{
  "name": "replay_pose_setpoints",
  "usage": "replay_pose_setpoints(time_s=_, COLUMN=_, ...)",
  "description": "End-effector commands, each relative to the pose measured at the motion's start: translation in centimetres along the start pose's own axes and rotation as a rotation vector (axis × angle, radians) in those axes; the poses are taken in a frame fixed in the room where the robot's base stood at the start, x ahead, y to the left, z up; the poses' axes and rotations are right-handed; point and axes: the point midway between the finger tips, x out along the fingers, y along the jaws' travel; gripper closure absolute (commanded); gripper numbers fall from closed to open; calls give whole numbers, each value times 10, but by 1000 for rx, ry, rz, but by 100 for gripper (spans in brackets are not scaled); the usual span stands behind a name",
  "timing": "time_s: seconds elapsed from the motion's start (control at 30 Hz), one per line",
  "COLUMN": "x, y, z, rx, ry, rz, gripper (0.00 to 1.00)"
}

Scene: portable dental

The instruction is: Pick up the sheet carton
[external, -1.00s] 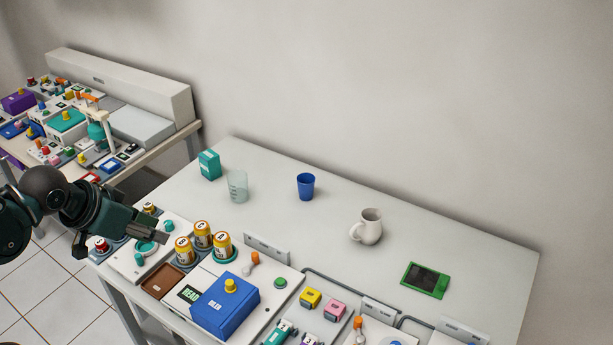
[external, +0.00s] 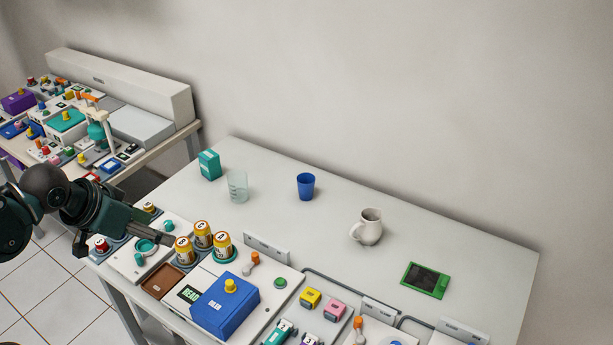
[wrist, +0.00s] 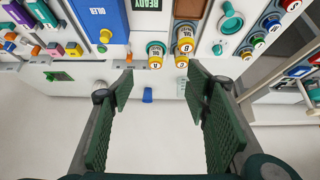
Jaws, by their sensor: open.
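The sheet carton appears to be the small teal box (external: 209,165) standing upright at the far left end of the white table in the external view. I cannot make it out in the wrist view. My gripper (external: 157,231) is above the near left part of the table, beside the yellow-banded cans and well short of the teal box. In the wrist view my gripper (wrist: 160,83) has its two dark green fingers spread wide, with nothing held between them.
A clear beaker (external: 237,187) stands just right of the carton. A blue cup (external: 306,187) and white mug (external: 368,228) stand farther right. Several yellow-banded cans (external: 203,236) and a blue box (external: 225,306) crowd the near side. The middle of the table is clear.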

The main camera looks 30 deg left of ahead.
Motion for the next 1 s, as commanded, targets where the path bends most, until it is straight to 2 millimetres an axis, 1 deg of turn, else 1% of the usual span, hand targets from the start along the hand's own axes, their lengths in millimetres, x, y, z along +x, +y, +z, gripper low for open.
replay_pose_setpoints(time_s=0.17, x=-2, y=-3, z=-14, rx=-27, ry=-12, rz=-4, gripper=52)
replay_pose_setpoints(time_s=0.27, x=-2, y=-6, z=-26, rx=-54, ry=-25, rz=-9, gripper=52)
replay_pose_setpoints(time_s=0.57, x=1, y=-18, z=-70, rx=-160, ry=-74, rz=-27, gripper=52)
replay_pose_setpoints(time_s=1.0, x=19, y=-41, z=-135, rx=-322, ry=-146, rz=-60, gripper=52)
